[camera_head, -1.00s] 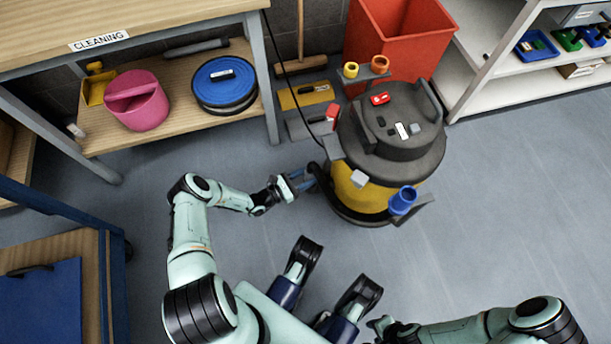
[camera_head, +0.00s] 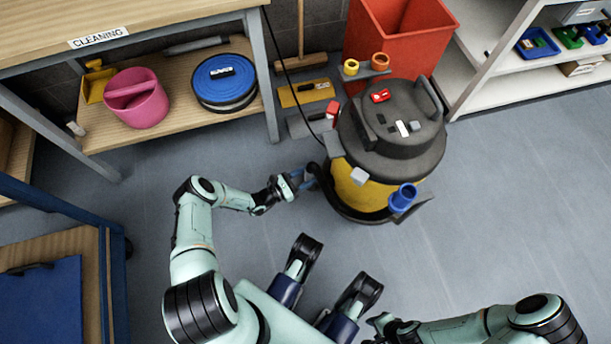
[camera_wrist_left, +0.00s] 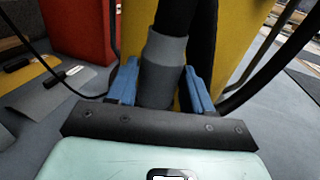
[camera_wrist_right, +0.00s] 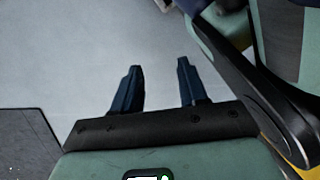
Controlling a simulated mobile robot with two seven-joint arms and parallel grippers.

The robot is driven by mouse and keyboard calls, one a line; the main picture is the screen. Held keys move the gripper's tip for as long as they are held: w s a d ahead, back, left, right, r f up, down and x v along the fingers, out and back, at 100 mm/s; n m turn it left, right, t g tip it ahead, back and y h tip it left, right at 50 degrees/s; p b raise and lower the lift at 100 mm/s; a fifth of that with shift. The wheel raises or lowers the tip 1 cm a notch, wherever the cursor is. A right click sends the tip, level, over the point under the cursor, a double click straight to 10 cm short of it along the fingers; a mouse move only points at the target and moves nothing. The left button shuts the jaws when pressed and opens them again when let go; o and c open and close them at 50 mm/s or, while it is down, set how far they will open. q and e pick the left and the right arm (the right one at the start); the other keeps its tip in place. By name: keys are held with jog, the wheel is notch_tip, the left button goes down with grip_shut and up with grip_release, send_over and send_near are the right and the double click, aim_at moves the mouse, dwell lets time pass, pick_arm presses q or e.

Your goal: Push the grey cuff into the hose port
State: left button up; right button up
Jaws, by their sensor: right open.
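The grey cuff (camera_wrist_left: 163,70) is around a black hose (camera_wrist_left: 178,18) in the left wrist view. My left gripper (camera_head: 304,179) is low at the left side of the yellow and black vacuum (camera_head: 362,188). Its blue fingers (camera_wrist_left: 161,88) flank the cuff closely, with no clear gap, and appear shut on it. In the head view the cuff is too small to make out. I cannot tell which part is the hose port. My right gripper (camera_wrist_right: 160,70) is open and empty over the grey floor.
A shelf (camera_head: 180,118) with a pink bucket (camera_head: 136,98) and a blue reel (camera_head: 224,82) is at the left. The floor at the right is clear.

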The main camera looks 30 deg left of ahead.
pick_arm(q)
jog(key=o, duration=0.3)
pick_arm(e)
jog(key=shift+s, duration=0.1)
pick_arm(q)
jog(key=p+v, duration=0.2)
jog(key=v, duration=1.1)
jog(key=shift+s+p, duration=0.15)
jog(key=shift+p, duration=0.25)
pick_arm(e)
jog(key=shift+t, duration=0.7)
jog(key=w+r, duration=0.1)
jog(key=w, duration=0.2)
jog(key=w+r, duration=0.1)
jog(key=shift+w+a+r, duration=0.15)
jog(key=shift+a+r, duration=0.15)
jog(key=shift+r, duration=0.05)
pick_arm(q)
jog(key=shift+a, duration=0.1)
